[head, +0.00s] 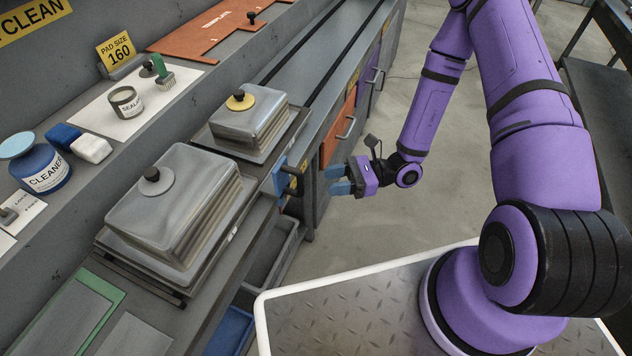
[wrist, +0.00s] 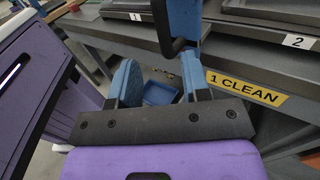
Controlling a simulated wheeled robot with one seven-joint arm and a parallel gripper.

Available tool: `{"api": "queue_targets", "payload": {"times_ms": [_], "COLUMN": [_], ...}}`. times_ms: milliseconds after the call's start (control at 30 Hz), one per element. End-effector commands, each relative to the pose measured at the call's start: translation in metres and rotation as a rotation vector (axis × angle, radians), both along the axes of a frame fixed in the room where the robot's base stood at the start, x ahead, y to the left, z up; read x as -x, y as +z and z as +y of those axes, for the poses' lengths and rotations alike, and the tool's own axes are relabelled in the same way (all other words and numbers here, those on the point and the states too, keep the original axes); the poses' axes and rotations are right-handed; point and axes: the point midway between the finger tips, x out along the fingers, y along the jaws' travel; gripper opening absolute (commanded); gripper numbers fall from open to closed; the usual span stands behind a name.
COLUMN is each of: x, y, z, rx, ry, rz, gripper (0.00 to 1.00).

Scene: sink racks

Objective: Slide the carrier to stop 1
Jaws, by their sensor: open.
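A blue plate (head: 280,177) with a black handle (head: 291,172) stands at the bench's front edge. It looks like part of the carrier, but the join is unclear. Just behind it, a grey block with a yellow disc and black knob (head: 246,118) sits on a grey tray (head: 226,150). My gripper (head: 335,180) is open and empty, a short gap right of the handle. In the wrist view the handle (wrist: 163,28) and blue plate (wrist: 186,18) appear beyond my blue fingers (wrist: 158,80). Number labels 1 (wrist: 136,16) and 2 (wrist: 298,41) mark the edge.
A larger grey block (head: 173,205) sits on another tray at the front. A yellow "1 CLEAN" label (wrist: 248,87) is on the bench front. A cleaner jar (head: 43,168) stands at left. Open floor lies right of the bench.

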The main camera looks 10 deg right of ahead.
Motion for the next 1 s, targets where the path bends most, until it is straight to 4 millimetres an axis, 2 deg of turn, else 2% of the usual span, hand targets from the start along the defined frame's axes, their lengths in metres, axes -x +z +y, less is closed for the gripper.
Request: {"api": "queue_targets", "payload": {"times_ms": [100,233,767,867,1000], "x": [0.000,0.001,0.001,0.000,-0.002], "y": [0.000,0.000,0.000,0.005,0.027], "z": [-0.013,-0.020,-0.020,-0.021,-0.024], "rx": [0.000,0.000,0.000,0.007,0.042], "ry": [-0.001,0.001,0.002,0.015,0.081], "rz": [0.000,0.000,-0.001,-0.016,-0.079], "gripper": [0.43,0.43,0.43,0.43,0.43]}}
